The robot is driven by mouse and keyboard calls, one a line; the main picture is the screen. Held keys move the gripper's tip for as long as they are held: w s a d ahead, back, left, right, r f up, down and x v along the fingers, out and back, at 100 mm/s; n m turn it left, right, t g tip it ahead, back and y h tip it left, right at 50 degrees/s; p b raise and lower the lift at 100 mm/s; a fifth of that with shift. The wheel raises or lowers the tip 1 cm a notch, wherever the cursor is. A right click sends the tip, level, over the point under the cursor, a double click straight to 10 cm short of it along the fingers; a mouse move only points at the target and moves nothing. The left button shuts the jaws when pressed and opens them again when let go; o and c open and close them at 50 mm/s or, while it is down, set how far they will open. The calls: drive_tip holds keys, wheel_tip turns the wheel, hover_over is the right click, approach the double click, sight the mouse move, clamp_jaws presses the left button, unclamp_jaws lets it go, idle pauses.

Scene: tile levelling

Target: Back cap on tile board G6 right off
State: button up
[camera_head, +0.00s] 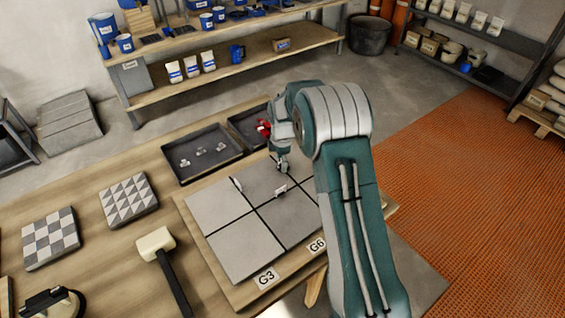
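The tile board (236,296) is wooden, carries large grey tiles with dark joints, and has the labels G3 (266,278) and G6 (317,246) on its front edge. A small white cap (281,190) sits on the joint near the middle of the tiles. Another white piece (237,184) stands at the back joint, further left. My gripper (281,170) points down over the back tiles, just behind the middle cap. It is small and partly hidden by my arm, so I cannot tell whether its fingers are open or touch anything. My arm hides the board's right side.
A dark tray (203,176) with several small pale pieces lies behind the board. A second dark tray (240,113) beside it has red pieces (264,127), partly behind my arm. A mallet (157,243) and two patterned tiles (129,200) (50,238) lie left.

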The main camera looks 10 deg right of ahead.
drive_tip(key=shift+s, duration=0.1)
wheel_tip(320, 180, up, 12)
drive_tip(key=shift+f, duration=0.15)
idle(0.6)
